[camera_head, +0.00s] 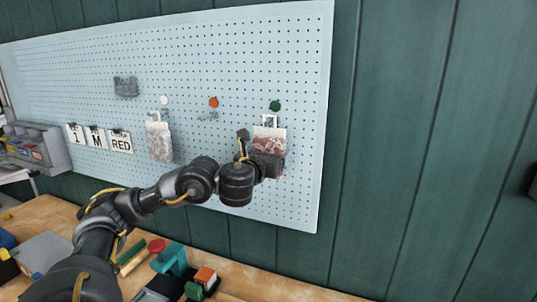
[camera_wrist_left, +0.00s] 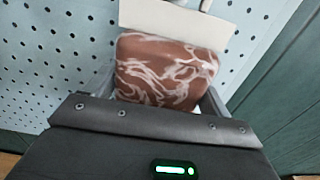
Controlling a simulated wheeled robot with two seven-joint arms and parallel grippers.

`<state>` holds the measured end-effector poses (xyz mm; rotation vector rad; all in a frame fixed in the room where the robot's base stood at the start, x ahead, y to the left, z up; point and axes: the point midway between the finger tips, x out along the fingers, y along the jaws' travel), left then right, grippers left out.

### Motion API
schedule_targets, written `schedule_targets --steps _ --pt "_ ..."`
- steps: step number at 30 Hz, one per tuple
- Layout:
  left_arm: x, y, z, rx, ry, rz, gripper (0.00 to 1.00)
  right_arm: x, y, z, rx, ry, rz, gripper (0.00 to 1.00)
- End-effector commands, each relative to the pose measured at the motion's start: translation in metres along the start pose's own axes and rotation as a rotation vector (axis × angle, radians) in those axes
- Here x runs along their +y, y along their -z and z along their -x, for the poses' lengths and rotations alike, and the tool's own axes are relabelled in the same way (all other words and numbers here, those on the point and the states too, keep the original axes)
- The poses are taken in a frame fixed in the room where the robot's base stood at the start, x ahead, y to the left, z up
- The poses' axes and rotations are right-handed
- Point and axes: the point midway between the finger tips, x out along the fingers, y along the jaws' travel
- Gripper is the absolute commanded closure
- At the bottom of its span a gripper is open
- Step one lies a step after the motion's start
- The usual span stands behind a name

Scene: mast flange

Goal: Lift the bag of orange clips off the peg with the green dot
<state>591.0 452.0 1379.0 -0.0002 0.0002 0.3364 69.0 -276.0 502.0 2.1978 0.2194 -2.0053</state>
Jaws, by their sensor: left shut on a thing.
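The bag of orange clips (camera_head: 265,133) is below the green dot (camera_head: 275,105) on the pegboard, with a white header at its top. Its brownish-orange body with pale streaks fills the middle of the left wrist view (camera_wrist_left: 165,72). The header has a hang hole, but whether the peg passes through it is too small to tell. My left gripper (camera_head: 268,161) is shut on the bag's body, with one finger on each side in the left wrist view (camera_wrist_left: 160,88). It hides part of the bag in the head view. My right gripper is not in view.
A bag with grey contents (camera_head: 159,140) hangs under a white dot (camera_head: 164,100). The peg below an orange dot (camera_head: 213,102) is empty. Label cards (camera_head: 96,137) hang farther left. A workbench (camera_head: 40,215) below holds tools and blocks. Green wall lies right of the board.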

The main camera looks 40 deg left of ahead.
Motion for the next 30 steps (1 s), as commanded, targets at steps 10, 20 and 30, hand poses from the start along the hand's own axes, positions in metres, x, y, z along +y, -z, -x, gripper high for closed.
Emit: schedule_targets --steps 10,20,30 --pt "0.000 -0.002 0.009 0.001 0.001 0.000 0.43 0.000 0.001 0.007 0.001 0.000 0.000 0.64" --pt "0.000 -0.002 0.030 0.000 0.000 -0.001 0.43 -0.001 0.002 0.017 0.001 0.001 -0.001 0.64" --pt "0.000 -0.002 0.052 0.000 0.000 0.000 0.43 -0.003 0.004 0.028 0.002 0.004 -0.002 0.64"
